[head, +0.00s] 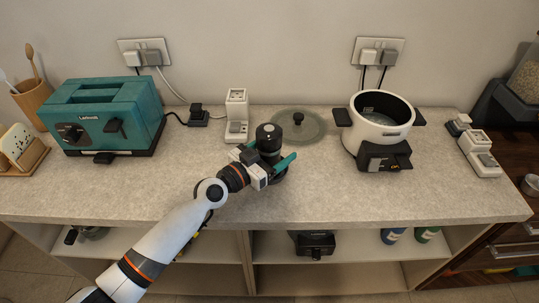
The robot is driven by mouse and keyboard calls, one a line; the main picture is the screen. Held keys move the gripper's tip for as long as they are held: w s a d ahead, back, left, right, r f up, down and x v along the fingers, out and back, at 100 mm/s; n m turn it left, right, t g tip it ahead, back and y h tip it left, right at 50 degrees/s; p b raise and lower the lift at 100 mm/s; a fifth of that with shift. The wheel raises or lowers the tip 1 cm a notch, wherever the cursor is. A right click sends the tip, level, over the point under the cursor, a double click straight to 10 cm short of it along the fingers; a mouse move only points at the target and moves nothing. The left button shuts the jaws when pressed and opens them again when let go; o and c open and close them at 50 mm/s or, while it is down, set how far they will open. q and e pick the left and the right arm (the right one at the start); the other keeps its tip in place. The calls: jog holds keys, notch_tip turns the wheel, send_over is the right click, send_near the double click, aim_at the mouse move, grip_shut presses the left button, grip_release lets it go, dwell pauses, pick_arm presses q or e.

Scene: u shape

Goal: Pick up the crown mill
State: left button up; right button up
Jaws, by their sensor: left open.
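The crown mill (268,136) is a dark, upright mill with a rounded top, standing on the counter near its middle. My left gripper (272,153) comes in from the lower left. Its teal fingers are spread apart on either side of the mill, below its top. Whether a finger touches the mill cannot be told. The gripper hides part of the mill's lower body. My right gripper is not in view.
A glass lid (315,127) lies just behind the mill. A white device (237,112) stands behind left, a teal toaster (115,105) farther left. A white pot (365,108) stands to the right. The counter front (350,195) is clear.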

aim_at(275, 125)
pick_arm(q)
jog(key=shift+c, duration=0.3)
jog(key=c, duration=0.9)
jog(key=shift+w+r, duration=0.1)
jog(key=shift+r, duration=0.05)
jog(key=shift+c, duration=0.6)
notch_tip(275, 125, up, 9)
jog(key=p, duration=0.3)
jog(key=shift+d, duration=0.1)
jog(key=shift+r, duration=0.5)
jog(key=shift+f, duration=0.15)
notch_tip(275, 125, down, 5)
jog(key=b, duration=0.4)
jog(key=shift+b, duration=0.35)
jog(key=shift+f+b, duration=2.1)
jog(key=shift+f, duration=0.1)
